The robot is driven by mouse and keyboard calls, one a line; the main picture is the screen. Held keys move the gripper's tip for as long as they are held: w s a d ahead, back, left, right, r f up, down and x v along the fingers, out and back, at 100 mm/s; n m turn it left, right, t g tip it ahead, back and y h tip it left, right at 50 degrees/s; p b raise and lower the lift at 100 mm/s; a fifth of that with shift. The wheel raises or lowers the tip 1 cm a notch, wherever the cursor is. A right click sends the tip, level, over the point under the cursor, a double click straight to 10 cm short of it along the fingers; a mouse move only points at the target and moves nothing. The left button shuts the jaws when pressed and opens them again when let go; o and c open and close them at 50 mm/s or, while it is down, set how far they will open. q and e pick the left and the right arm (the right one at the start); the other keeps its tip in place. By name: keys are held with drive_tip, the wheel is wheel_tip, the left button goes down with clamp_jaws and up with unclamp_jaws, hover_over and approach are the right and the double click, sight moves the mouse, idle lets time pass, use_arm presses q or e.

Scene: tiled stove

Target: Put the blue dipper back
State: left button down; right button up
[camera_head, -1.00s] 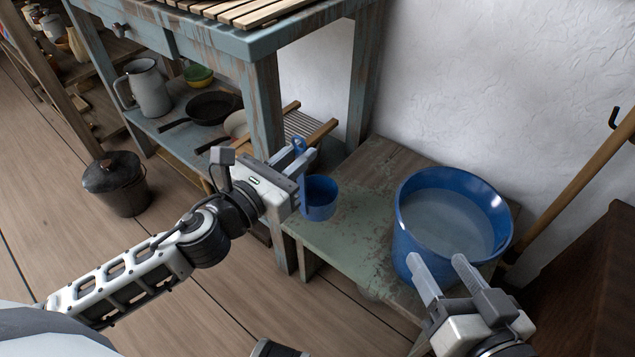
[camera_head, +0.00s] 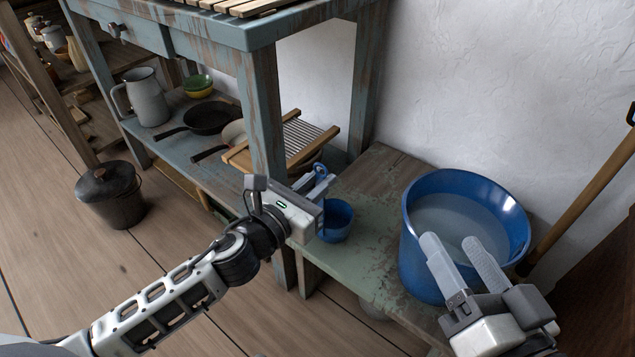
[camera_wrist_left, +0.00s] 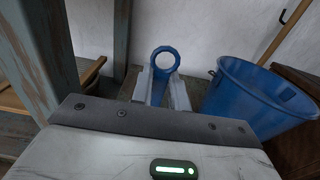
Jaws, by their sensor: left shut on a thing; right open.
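The blue dipper (camera_head: 337,222) is held in my left gripper (camera_head: 318,183), which is shut on its handle. Its cup hangs upright over the left end of the low green bench, left of the bucket; I cannot tell whether it touches the bench. In the left wrist view the ring end of the dipper's handle (camera_wrist_left: 166,58) stands up between the fingers (camera_wrist_left: 162,88), and the cup is hidden. My right gripper (camera_head: 459,262) is open and empty, in front of the blue bucket (camera_head: 418,262), which holds water. The bucket also shows in the left wrist view (camera_wrist_left: 240,100).
The low bench (camera_head: 362,245) has bare room between dipper and bucket. A worn blue table (camera_head: 262,110) stands close behind my left gripper. Its lower shelf holds an enamel jug (camera_head: 147,98), pans and a washboard (camera_head: 300,138). A lidded pot (camera_head: 110,195) stands on the floor.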

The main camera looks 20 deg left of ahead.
use_arm(q)
drive_tip(key=shift+f, duration=0.1)
drive_tip(key=c, duration=1.4)
unclamp_jaws()
drive_tip(key=shift+o, duration=0.2)
use_arm(e)
drive_tip(key=shift+w+r, duration=0.1)
drive_tip(key=shift+r, duration=0.1)
use_arm(q)
drive_tip(key=shift+s, duration=0.2)
drive_tip(key=v, duration=1.1)
drive_tip(key=shift+s+a+b, duration=0.2)
drive_tip(key=shift+s+b, duration=0.05)
drive_tip(key=shift+b, duration=0.15)
use_arm(e)
drive_tip(key=shift+w+d+r+n+t, duration=0.1)
drive_tip(key=shift+w+r+n+t, duration=0.25)
drive_tip(key=shift+r+n+t, duration=0.3)
use_arm(q)
drive_tip(key=shift+s, duration=0.1)
use_arm(e)
drive_tip(key=shift+d, duration=0.1)
